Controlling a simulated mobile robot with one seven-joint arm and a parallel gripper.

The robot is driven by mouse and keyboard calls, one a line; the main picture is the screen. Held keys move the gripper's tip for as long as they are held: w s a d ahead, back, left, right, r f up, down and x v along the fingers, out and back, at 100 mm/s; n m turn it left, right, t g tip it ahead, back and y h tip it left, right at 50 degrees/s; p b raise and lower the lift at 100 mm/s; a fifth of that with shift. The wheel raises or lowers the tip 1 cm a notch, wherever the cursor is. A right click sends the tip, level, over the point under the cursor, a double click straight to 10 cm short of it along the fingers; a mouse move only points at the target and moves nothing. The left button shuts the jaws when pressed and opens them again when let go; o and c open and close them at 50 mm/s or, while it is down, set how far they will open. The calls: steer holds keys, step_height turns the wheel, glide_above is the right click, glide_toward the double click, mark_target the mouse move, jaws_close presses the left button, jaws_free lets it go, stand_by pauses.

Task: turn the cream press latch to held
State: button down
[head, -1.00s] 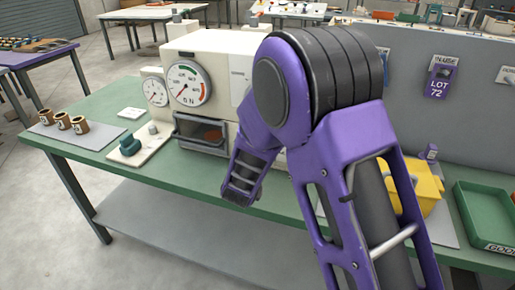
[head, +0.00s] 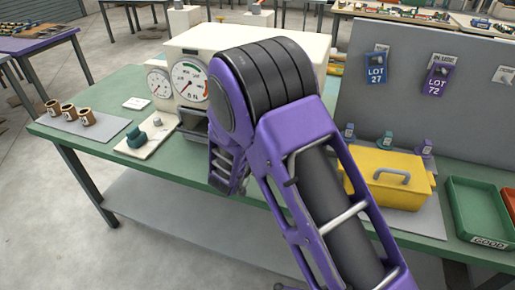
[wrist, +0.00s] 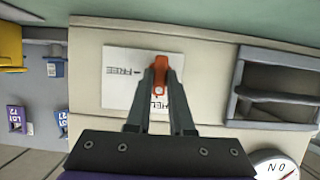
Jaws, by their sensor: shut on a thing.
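The cream press (head: 190,43) stands on the green bench with two gauges on its front; my arm covers much of it in the head view. In the wrist view its cream face (wrist: 215,60) carries a white plate (wrist: 120,85) marked FREE at the left and, partly hidden, what looks like HELD below the latch. The orange latch (wrist: 161,63) sits at the plate's right part. My gripper (wrist: 160,85) is shut on the latch, with a finger on each side. The fingers hide part of it, so its exact angle is hard to tell. The head view hides my fingertips.
A dark-framed window (wrist: 275,88) with a bar lies beside the latch in the wrist view. On the bench are a teal clamp-like piece (head: 137,138), a yellow box (head: 390,165) and a green tray (head: 478,210). A grey panel (head: 440,110) stands behind.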

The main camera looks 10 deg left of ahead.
steer(key=c, duration=0.8)
jaws_free()
steer(key=v, duration=1.7)
steer(key=shift+s, duration=0.15)
steer(key=shift+a+r, duration=0.15)
